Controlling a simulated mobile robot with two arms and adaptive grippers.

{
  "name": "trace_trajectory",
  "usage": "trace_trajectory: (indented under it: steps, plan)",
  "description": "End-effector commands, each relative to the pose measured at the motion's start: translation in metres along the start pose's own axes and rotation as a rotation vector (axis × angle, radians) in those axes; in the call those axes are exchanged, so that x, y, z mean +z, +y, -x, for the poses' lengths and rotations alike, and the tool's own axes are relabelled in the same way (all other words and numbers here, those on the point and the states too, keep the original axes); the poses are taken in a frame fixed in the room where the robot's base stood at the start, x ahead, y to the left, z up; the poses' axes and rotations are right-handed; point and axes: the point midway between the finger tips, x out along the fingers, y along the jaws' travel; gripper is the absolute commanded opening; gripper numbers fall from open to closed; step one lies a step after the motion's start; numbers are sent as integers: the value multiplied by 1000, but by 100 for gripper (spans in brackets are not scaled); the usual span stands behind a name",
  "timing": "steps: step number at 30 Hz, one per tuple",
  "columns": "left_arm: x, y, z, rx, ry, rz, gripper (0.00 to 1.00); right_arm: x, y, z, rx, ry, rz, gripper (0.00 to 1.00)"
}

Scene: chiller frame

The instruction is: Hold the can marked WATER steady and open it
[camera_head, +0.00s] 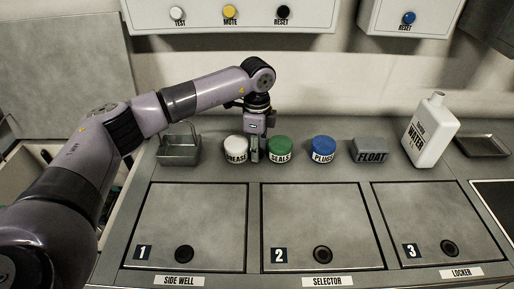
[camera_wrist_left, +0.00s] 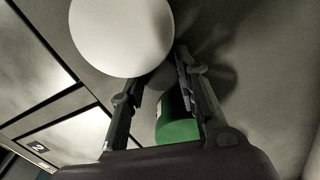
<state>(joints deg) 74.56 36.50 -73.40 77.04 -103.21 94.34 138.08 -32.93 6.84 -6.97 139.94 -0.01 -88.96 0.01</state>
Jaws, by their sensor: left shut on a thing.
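The white WATER can (camera_head: 431,132), with a short neck and cap on top, stands at the right of the counter. No gripper touches it. My left gripper (camera_head: 255,156) points down far to its left, between the white-lidded GREASE tub (camera_head: 235,149) and the green-lidded SEALS tub (camera_head: 280,149). Its fingers also show in the left wrist view (camera_wrist_left: 158,68), with the white lid (camera_wrist_left: 121,35) at the upper left and the green lid (camera_wrist_left: 177,131) by the right finger. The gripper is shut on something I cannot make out. My right gripper is not in view.
A blue-lidded PLUGS tub (camera_head: 323,149) and a grey FLOAT block (camera_head: 370,150) stand between SEALS and the can. A metal basket (camera_head: 179,150) is at the left, a dark tray (camera_head: 484,146) at the far right. Numbered hatches (camera_head: 317,215) line the front.

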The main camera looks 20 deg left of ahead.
Motion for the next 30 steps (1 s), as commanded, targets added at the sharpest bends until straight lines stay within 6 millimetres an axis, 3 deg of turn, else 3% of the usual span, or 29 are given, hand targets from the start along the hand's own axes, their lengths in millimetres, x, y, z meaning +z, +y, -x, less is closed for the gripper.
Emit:
trace_trajectory:
  steps: [2,3,11,23,30]
  plan:
    - [0,0,-3,1,0,0,0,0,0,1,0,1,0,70]
    - [0,0,-3,0,0,0,31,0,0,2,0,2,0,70]
    - [0,0,-3,0,0,0,48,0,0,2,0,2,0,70]
    - [0,0,3,-1,0,0,50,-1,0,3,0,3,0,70]
    - [0,-1,47,-3,2,0,50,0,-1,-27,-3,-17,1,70]
